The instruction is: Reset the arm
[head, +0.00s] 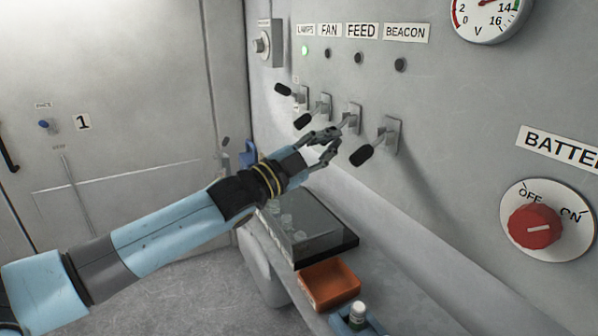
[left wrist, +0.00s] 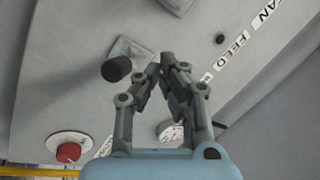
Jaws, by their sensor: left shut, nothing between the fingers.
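My left arm reaches in from the left in the head view. Its gripper (head: 334,141) is shut and empty, in front of the row of switch levers. It overlaps the feed lever (head: 352,117) and hides that lever's handle; I cannot tell whether they touch. The beacon lever's black handle (head: 362,155) is just right of the fingers. The fan lever's handle (head: 302,121) and lamps lever's handle (head: 284,89) are to the left. In the left wrist view the closed fingertips (left wrist: 165,75) are beside a black lever handle (left wrist: 116,68). My right gripper is out of view.
A green light (head: 305,50) glows under the lamps label. A red battery knob (head: 535,226) is at the right. Grey floor is clear at lower left.

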